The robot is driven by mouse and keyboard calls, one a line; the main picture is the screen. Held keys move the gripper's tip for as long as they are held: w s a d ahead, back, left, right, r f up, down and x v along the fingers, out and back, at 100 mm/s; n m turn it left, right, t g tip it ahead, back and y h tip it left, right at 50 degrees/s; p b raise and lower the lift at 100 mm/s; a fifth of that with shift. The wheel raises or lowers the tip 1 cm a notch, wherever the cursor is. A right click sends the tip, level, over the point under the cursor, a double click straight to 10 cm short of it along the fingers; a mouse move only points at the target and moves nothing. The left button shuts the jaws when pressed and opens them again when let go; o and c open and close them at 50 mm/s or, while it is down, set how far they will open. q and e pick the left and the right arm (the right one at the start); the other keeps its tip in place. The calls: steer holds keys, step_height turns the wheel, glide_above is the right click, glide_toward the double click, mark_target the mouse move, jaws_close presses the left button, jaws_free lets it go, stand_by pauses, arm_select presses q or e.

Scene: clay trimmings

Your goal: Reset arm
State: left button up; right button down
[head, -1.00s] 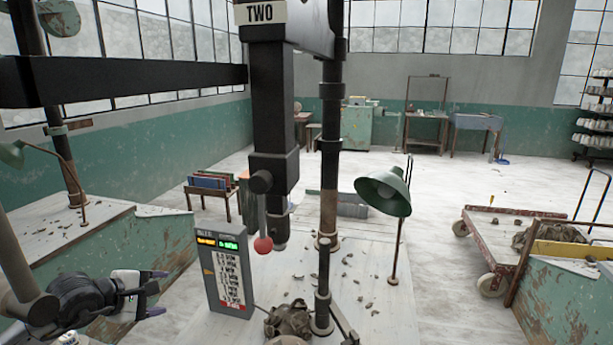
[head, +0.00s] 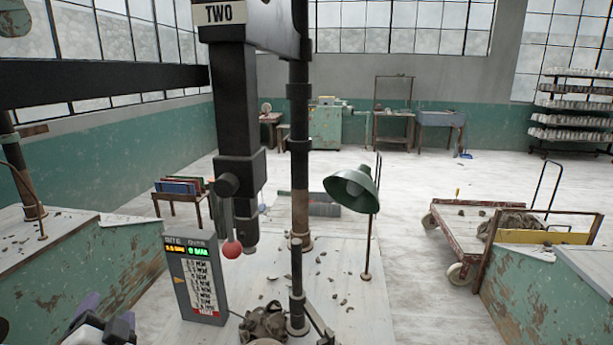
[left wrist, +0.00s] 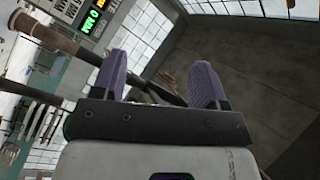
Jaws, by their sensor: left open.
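My left gripper shows at the bottom left edge of the head view (head: 108,328), partly cut off by the frame. In the left wrist view my left gripper (left wrist: 162,82) has its two purple-padded fingers spread apart with no object held between them. A grey control box (head: 196,278) with lit orange and green readouts stands on the bench to its right in the head view. Its display also shows in the left wrist view (left wrist: 91,20). My right gripper is in neither view.
A black press column (head: 240,120) with a red knob (head: 232,249) rises over the bench. A green lamp (head: 353,188) stands behind it. Clay scraps and a respirator (head: 266,323) lie on the bench.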

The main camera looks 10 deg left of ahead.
arm_select(q)
steer(key=s+d+f+g+h, duration=0.35)
steer(key=s+d+f, duration=0.2)
steer(key=f, duration=0.45)
steer(key=s+d+f+g+h, duration=0.2)
steer(key=s+d+f+h, duration=0.2)
steer(key=d+f, duration=0.45)
steer(key=s+d+f+n+g+h, duration=0.1)
steer(key=s+d+f+g, duration=0.2)
steer(key=s+f, duration=0.65)
steer(key=s+d+f+n+g+h, duration=0.2)
steer(key=s+d+f+g, duration=0.1)
steer(key=s+f, duration=0.6)
step_height(320, 180, up, 39)
steer(key=s+p, duration=0.1)
steer(key=p, duration=3.6)
steer(key=shift+a+p, duration=0.3)
steer(key=shift+p, duration=0.05)
steer(key=shift+s+f, duration=0.1)
